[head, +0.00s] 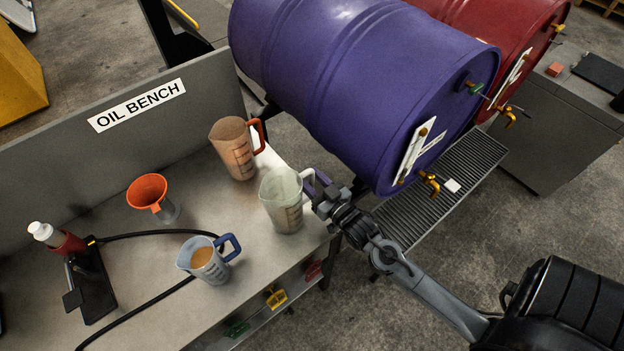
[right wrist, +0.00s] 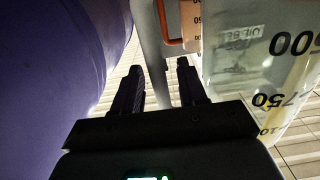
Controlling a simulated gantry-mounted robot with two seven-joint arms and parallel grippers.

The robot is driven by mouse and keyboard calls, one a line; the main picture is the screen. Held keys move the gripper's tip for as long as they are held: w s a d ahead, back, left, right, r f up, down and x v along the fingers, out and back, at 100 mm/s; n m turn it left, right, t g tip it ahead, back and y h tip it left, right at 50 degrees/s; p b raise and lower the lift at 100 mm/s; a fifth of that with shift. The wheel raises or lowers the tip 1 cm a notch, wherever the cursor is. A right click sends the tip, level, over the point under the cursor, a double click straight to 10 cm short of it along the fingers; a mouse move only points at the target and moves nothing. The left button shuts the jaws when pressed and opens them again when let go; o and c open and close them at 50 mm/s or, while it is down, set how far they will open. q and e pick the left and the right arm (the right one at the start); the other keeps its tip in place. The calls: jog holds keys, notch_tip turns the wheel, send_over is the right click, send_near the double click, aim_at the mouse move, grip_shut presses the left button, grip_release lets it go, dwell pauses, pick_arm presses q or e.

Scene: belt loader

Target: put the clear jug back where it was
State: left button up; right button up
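The clear jug (head: 281,203) stands upright on the bench near its right edge, its pale handle (head: 308,181) turned toward the drum. In the right wrist view the clear jug (right wrist: 262,70) fills the right side, with printed volume marks. My right gripper (head: 322,192) is at the handle side of this jug. In the right wrist view its two dark fingers (right wrist: 163,85) are apart, with the pale handle (right wrist: 153,50) between them and a gap visible beside it, so it looks open. My left gripper is not in view.
The bench (head: 120,255) also holds an amber jug with a red handle (head: 233,150), a small blue-handled jug with orange liquid (head: 206,262), an orange funnel (head: 148,190), a red bottle (head: 62,240) and a black hose. A purple drum (head: 350,75) lies close beside my gripper.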

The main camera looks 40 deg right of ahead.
jog(key=shift+r, duration=0.1)
jog(key=shift+s, duration=0.1)
jog(key=s+a, duration=0.2)
jog(key=s, duration=0.9)
jog(key=a+f+g+y, duration=0.1)
jog(key=a+f+g, duration=0.2)
jog(key=g, duration=0.1)
jog(key=shift+f+n+p, duration=0.15)
jog(key=shift+n+p, duration=0.15)
jog(key=shift+p, duration=0.05)
jog(key=s+a+n+g, duration=0.1)
jog(key=s+a+g, duration=0.1)
jog(key=s+g, duration=0.1)
jog(key=s+a+f+n+g+y, duration=0.1)
jog(key=s+a+g, duration=0.2)
jog(key=s+a+f+n+g, duration=0.1)
jog(key=s+a+g, duration=0.1)
jog(key=s+g, duration=0.1)
jog(key=shift+s+a+f+g, duration=0.2)
jog(key=shift+s+g, duration=0.2)
jog(key=shift+g, duration=0.2)
